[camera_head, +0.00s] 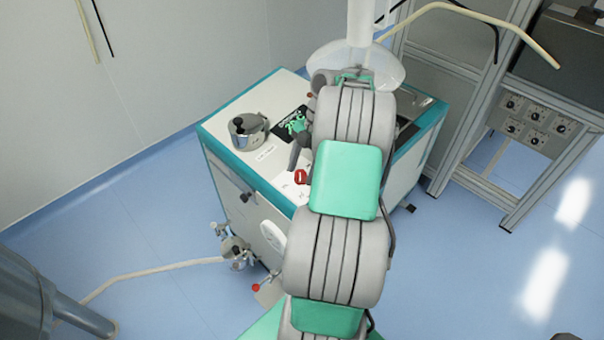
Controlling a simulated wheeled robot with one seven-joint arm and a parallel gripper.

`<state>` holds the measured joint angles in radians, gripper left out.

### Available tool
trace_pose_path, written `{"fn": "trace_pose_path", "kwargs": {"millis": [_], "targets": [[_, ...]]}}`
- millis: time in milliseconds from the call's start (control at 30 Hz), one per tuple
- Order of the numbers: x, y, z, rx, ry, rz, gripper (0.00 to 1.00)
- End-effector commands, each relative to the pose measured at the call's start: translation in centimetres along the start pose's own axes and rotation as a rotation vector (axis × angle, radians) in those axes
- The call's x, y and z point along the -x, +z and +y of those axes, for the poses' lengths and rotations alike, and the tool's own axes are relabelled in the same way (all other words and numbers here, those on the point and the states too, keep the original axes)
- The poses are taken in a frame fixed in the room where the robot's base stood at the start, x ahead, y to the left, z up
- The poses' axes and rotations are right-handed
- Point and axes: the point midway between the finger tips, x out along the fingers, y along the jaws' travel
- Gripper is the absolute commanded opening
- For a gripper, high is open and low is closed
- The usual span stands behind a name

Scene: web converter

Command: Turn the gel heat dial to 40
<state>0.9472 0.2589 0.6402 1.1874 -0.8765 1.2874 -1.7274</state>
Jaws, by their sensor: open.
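My grey and green arm reaches up the middle of the view and over a white cabinet with a teal rim (222,140). My gripper (299,147) shows only in part, as dark grey pieces at the left edge of my arm, low over the cabinet top. It is open, and no held object shows. A small red part (300,176) shows just below it, and a black panel (284,133) lies beside it. Several black dials sit on a grey control panel (525,123) at the right. Their labels are too small to read, so I cannot tell which is the gel heat dial.
A steel pot with a black knob (248,132) stands on the cabinet's left. A clear domed cover (388,70) hangs behind my arm. A metal frame (482,115) stands at right. Valves (236,250) and a hose (150,270) are at lower left. Blue floor at right is clear.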

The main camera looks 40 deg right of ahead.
Motion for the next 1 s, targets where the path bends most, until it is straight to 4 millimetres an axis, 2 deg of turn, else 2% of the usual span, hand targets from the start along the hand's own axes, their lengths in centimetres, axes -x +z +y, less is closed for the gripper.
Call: {"fn": "trace_pose_path", "kwargs": {"millis": [267, 900, 1000], "targets": [[-0.3, -0.02, 0.01, -0.001, 0.0, -0.001, 0.55], [-0.26, -0.03, 0.02, -0.001, 0.0, -0.001, 0.03], [-0.26, -0.03, 0.02, -0.001, 0.0, -0.001, 0.0]]}}
